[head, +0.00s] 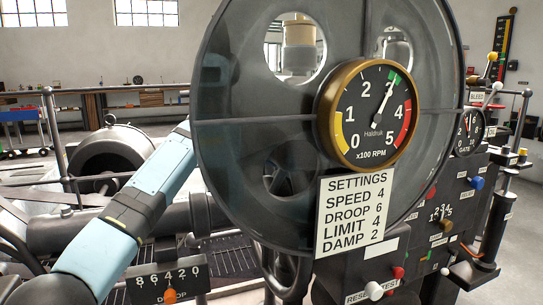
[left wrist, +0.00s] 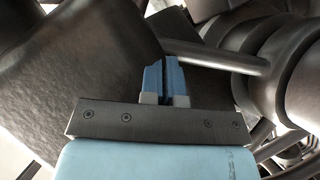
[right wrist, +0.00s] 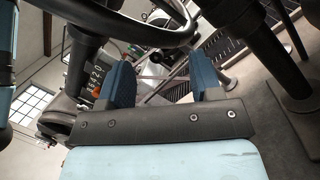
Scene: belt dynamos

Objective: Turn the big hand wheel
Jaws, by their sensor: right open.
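A dark wheel rim, seemingly the big hand wheel (head: 298,285), shows in part at the bottom centre of the head view, below the settings card. In the right wrist view a dark curved rim (right wrist: 140,33) crosses the top, beyond my right gripper (right wrist: 164,78). That gripper is open, its blue fingers wide apart with nothing between them; it appears apart from the rim. My left gripper (left wrist: 165,82) has its fingers close together and looks shut, with nothing seen held. In the head view my left arm runs up behind the large dark disc, and neither gripper shows.
A round gauge (head: 371,115) and a settings card (head: 354,215) stand in front of the disc (head: 235,165). Panels with knobs and levers (head: 445,215) fill the right. A drop scale (head: 168,279) is at lower left. A metal bar (left wrist: 215,55) passes near my left fingers.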

